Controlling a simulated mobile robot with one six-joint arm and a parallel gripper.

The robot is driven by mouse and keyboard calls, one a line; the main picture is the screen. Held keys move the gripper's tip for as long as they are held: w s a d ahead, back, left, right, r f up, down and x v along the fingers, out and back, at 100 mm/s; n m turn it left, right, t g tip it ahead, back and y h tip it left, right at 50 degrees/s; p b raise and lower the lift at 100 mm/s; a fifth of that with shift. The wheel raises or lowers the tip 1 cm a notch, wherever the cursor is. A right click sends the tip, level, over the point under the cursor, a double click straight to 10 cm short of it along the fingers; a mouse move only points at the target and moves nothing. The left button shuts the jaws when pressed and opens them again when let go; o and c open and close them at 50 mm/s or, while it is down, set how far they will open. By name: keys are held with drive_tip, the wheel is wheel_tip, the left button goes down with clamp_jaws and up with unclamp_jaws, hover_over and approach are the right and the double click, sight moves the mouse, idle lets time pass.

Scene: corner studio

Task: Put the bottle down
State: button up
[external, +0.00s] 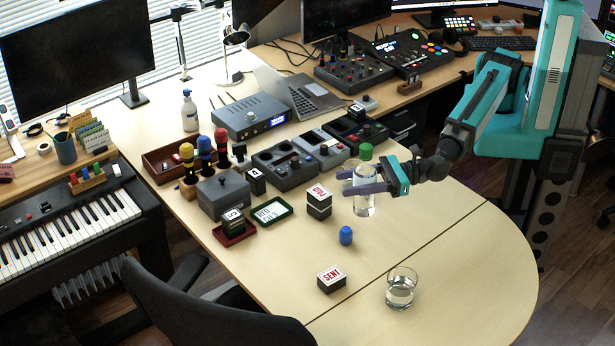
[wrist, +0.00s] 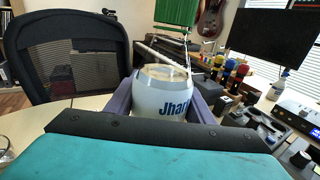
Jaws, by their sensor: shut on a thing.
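The bottle (external: 365,203) is clear with a green cap (external: 365,151) and stands upright over the light wooden table (external: 440,260). My gripper (external: 349,182) reaches in from the right, its purple fingers shut around the bottle's middle. In the wrist view the bottle (wrist: 165,103) shows a white band with blue lettering between my fingers, its green cap (wrist: 178,27) at the top edge. I cannot tell whether its base touches the table.
A blue knob-like piece (external: 346,236), a "SENT" block (external: 331,279) and a glass of water (external: 401,288) stand in front. A stamped block pile (external: 319,203) is close to the left. The table's right side is clear.

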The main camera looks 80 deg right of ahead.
drive_tip(key=w+d+b, duration=0.1)
drive_tip(key=w+d, duration=0.6)
drive_tip(key=w, duration=0.4)
drive_tip(key=w+d+b, duration=0.2)
drive_tip(key=w+d, duration=0.5)
drive_tip(key=w, duration=0.3)
drive_tip(key=w+d+m+h, duration=0.1)
drive_tip(key=w+d, duration=0.3)
drive_tip(key=d, duration=0.5)
drive_tip(key=w+d+m+h+b, duration=0.1)
drive_tip(key=w+d, duration=0.3)
drive_tip(key=d, duration=0.6)
drive_tip(key=w+d+m+t+h+b, duration=0.1)
drive_tip(key=w+d+h, duration=0.2)
drive_tip(key=d, duration=0.7)
drive_tip(key=shift+w+d+r, duration=0.15)
drive_tip(key=shift+w+r, duration=0.25)
drive_tip(key=shift+r, duration=0.05)
wheel_tip(320, 180, down, 6)
drive_tip(key=b, duration=0.3)
drive_tip(key=shift+f, duration=0.1)
drive_tip(key=shift+f+b, duration=1)
drive_tip(key=shift+f, duration=0.9)
drive_tip(key=shift+f, duration=0.1)
